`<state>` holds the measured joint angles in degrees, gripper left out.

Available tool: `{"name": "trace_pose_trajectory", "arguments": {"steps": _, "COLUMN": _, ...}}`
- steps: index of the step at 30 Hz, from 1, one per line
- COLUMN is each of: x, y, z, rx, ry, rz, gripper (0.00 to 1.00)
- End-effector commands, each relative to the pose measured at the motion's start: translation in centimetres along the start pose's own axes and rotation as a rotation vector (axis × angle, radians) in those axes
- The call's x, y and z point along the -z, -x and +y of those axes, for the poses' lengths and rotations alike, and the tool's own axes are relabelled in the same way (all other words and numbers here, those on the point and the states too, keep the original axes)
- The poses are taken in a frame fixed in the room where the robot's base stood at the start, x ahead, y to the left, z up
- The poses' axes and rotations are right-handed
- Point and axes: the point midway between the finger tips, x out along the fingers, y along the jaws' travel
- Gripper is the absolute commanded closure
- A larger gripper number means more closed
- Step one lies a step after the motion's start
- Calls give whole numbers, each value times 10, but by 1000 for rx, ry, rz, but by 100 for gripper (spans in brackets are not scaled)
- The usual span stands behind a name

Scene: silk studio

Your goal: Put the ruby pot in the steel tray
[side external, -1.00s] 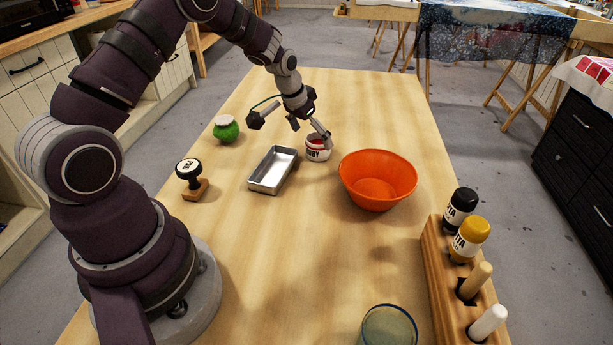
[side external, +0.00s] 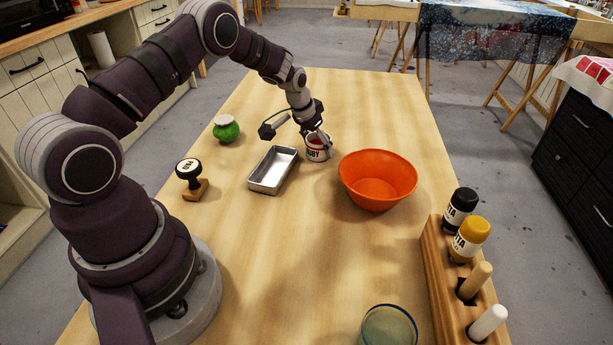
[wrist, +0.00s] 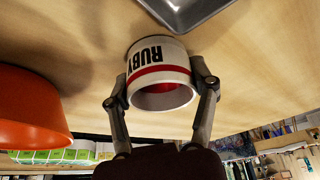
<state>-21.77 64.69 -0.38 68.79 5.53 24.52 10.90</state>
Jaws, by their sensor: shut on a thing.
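The ruby pot (side external: 318,152) is a small white pot with a red band and the word RUBY. It stands on the table just right of the steel tray (side external: 262,185). My gripper (side external: 317,140) is shut on the pot; in the wrist view its fingers (wrist: 161,95) press on both sides of the pot (wrist: 158,62). The pot's open top with red inside faces the wrist camera. The tray is shallow, rectangular and empty, and its corner (wrist: 195,14) shows at the top of the wrist view.
An orange bowl (side external: 378,178) stands close right of the pot. A green round item (side external: 226,131) and a stamp (side external: 190,178) stand left of the tray. A wooden rack (side external: 440,270) with bottles is at the right, and a glass (side external: 388,325) at the front. The table behind the pot is clear.

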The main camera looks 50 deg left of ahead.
Motion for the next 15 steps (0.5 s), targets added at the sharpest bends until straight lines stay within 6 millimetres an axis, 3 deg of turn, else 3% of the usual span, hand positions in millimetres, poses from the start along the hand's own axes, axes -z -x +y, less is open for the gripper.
{"name": "trace_pose_trajectory", "arguments": {"steps": 10, "x": 1, "y": 3, "z": 0, "rx": 0, "ry": 0, "rz": 1, "gripper": 80}}
{"name": "trace_pose_trajectory", "arguments": {"steps": 15, "x": 12, "y": 26, "z": 0, "rx": 1, "ry": 0, "rz": 5, "gripper": 80}}
